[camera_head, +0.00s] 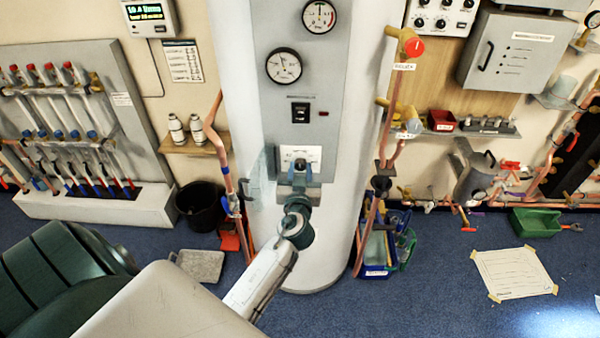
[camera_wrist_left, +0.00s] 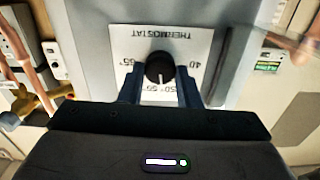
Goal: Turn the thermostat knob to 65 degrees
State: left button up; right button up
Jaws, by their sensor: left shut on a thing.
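The black thermostat knob (camera_wrist_left: 160,68) sits on a white dial plate (camera_wrist_left: 118,42) marked THERMOSTAT, which appears upside down in the left wrist view. Marks near 65° show at the plate's left and 40 at its right; the middle marks are partly hidden. The knob's white pointer points down in that view, towards the middle marks. My left gripper (camera_wrist_left: 160,90) is shut on the knob, one blue finger on each side. In the head view, the left gripper (camera_head: 300,180) is at the plate (camera_head: 312,153) and the knob (camera_head: 300,164) shows between its fingers. My right gripper is not visible.
The plate is on the grey panel of a white cylinder (camera_head: 232,50), below a black switch (camera_head: 300,112) and two gauges. Copper pipes (camera_head: 222,150) run close on both sides. A black bucket (camera_head: 200,203) and a blue crate (camera_head: 376,270) stand on the floor nearby.

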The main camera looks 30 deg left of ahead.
pick_arm(q)
jog(key=shift+f+m+b, duration=0.1)
jog(key=shift+m+b, duration=0.2)
jog(key=shift+m, duration=0.6)
jog(key=m, duration=0.2)
jog(key=shift+m+b, duration=0.3)
jog(key=m, duration=0.4)
jog(key=shift+m, duration=0.3)
jog(key=m, duration=0.2)
jog(key=shift+d+m+p, duration=0.1)
jog(key=shift+m+p, duration=0.2)
jog(key=shift+m, duration=0.1)
jog(key=m, duration=0.2)
jog(key=shift+m+p, duration=0.35)
jog(key=shift+m, duration=0.05)
jog(key=m+p, duration=0.1)
jog(key=m, duration=0.2)
jog(key=shift+m+p, duration=0.3)
jog(key=shift+m, duration=0.6)
jog(key=shift+f+m, duration=0.1)
jog(key=shift+m, duration=0.2)
